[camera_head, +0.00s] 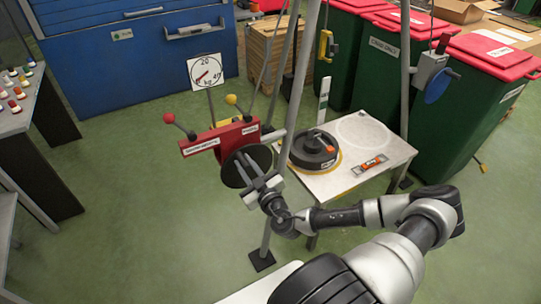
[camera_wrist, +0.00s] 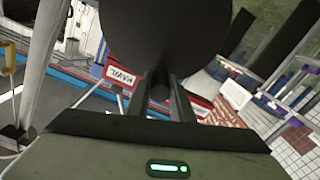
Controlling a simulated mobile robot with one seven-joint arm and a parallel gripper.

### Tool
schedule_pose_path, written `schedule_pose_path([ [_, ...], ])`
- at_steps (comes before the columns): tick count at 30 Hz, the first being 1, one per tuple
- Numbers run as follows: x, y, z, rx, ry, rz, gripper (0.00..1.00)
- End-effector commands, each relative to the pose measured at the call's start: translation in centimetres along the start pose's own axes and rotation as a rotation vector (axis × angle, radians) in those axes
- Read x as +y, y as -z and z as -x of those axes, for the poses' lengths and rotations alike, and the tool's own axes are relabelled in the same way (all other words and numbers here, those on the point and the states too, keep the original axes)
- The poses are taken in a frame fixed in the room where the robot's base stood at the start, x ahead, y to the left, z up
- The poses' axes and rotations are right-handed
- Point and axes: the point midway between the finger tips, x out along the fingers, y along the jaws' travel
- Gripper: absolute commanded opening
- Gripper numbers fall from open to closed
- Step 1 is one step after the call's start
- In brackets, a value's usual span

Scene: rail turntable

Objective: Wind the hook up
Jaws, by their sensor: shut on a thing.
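A dark round crank disc (camera_head: 240,168) sits on the front of a red winch housing (camera_head: 222,137). My gripper (camera_head: 254,176) is at the disc's face. In the wrist view the disc (camera_wrist: 165,35) fills the top, and my two fingers (camera_wrist: 160,95) close around a small dark knob (camera_wrist: 160,90) below it. The finger contact is partly hidden in the head view. Two levers stand on the housing, one with a red ball (camera_head: 169,118) and one with a yellow ball (camera_head: 231,99). A yellow hook-shaped piece (camera_head: 325,46) hangs behind, near a green bin.
A dial gauge (camera_head: 207,72) stands behind the housing. A small table (camera_head: 340,181) to the right bears a black round device (camera_head: 315,149) and an orange-marked level (camera_head: 369,166). Grey poles rise around the winch. A grey box (camera_head: 428,69) with a blue disc is on the right pole. Green floor is clear at left.

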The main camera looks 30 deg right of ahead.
Motion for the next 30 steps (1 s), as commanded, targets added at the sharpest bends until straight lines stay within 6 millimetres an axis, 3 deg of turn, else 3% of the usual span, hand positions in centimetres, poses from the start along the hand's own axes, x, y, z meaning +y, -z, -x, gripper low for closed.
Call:
schedule_pose_path([
  [2,0.9,0.1,0.0,0.001,-0.013,-0.029,0.0],
  [14,1.3,0.1,-0.1,0.003,-0.016,-0.054,0.0],
  [22,3.1,-0.4,0.0,0.004,-0.019,-0.246,0.0],
  [23,3.0,-0.3,0.0,0.004,-0.017,-0.248,0.24],
  [24,3.0,-0.3,-0.1,0.004,-0.016,-0.246,0.3],
  [27,2.8,-0.3,-0.1,0.003,-0.014,-0.246,0.47],
  [30,2.7,-0.3,0.0,0.002,-0.011,-0.247,0.47],
])
